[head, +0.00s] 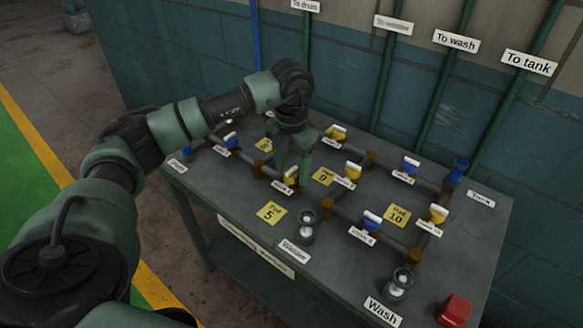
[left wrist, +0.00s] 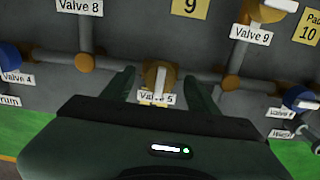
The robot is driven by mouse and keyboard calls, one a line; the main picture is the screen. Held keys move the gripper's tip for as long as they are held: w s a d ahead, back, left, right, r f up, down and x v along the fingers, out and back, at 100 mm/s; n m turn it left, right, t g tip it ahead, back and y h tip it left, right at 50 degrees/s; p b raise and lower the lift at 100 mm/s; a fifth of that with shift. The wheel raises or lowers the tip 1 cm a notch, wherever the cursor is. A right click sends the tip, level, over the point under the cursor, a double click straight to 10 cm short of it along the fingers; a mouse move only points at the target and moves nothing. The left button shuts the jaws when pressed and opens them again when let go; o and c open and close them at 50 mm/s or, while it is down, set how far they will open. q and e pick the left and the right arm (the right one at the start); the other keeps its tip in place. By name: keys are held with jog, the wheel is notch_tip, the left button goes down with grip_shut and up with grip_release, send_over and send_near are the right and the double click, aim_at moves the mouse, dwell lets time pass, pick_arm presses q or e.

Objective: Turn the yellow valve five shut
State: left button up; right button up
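Yellow valve five (left wrist: 151,72) sits on the pipe in the middle of the left wrist view, with its label "Valve 5" (left wrist: 157,98) in front of it. Its pale handle bar points roughly up and down in that view. My left gripper (left wrist: 160,84) is open, with one finger on each side of the valve and visible gaps between. In the head view, the left gripper (head: 292,168) points down over the table, and the yellow valve (head: 291,177) shows partly at its fingertips. My right gripper is not in view.
Yellow valve nine (left wrist: 262,12), blue valve four (left wrist: 9,57) and other valves stand around on the pipes. Two gauge-like cylinders (head: 397,286) and a red box (head: 454,310) stand along the table's front. Upright pipes line the wall behind.

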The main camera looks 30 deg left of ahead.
aim_at(291, 170)
pick_arm(q)
notch_tip(291, 170, up, 8)
jog(key=shift+f+b, duration=0.1)
jog(key=shift+b, duration=0.45)
dwell(0.6)
